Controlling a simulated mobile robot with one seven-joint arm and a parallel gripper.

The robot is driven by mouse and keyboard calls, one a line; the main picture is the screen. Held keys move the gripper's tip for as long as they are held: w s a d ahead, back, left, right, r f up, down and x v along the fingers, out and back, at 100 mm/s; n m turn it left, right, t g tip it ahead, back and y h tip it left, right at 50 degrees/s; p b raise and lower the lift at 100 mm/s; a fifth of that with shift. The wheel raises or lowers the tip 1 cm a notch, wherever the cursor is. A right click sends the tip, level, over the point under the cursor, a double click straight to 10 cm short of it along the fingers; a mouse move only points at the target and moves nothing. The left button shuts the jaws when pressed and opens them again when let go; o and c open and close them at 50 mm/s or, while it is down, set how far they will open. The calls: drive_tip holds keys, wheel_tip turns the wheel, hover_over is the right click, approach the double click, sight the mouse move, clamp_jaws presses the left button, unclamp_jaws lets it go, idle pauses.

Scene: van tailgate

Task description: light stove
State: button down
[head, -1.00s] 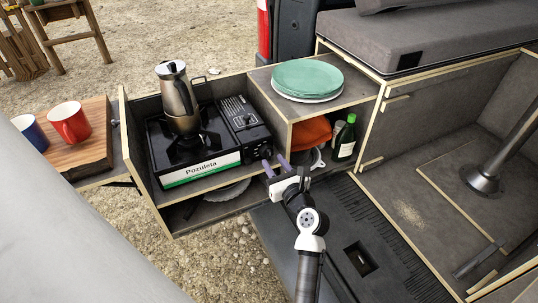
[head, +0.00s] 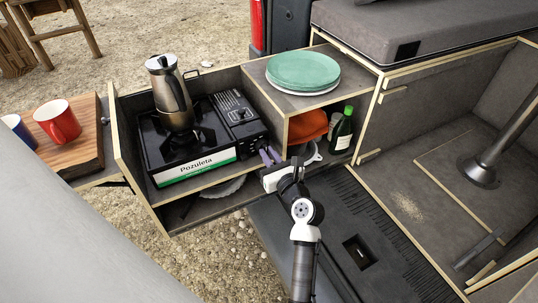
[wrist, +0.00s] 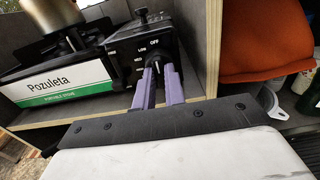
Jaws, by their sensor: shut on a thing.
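The black camping stove (head: 160,150) with a white and green "Pozuleta" label sits on the pull-out shelf. It also shows in the wrist view (wrist: 60,72). A steel moka pot (head: 172,95) stands upright on its burner; I see no flame. My gripper (head: 266,153) is at the stove's front right corner. In the wrist view my gripper's purple fingers (wrist: 155,72) are shut on the control knob (wrist: 154,58), one on each side. The knob is mostly hidden between them. Markings LOW, OFF and MED show around it.
Green plates (head: 303,70) are stacked on top. A red mug (head: 57,120) stands on a wooden board (head: 82,150) at left. A grey plate (head: 225,187) lies below the stove.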

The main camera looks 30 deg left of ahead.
drive_tip(key=shift+n, duration=0.4)
drive_tip(key=shift+n+b, duration=5.55)
drive_tip(key=shift+n, duration=6.25)
drive_tip(key=c, duration=1.5)
unclamp_jaws()
drive_tip(key=shift+o, duration=0.2)
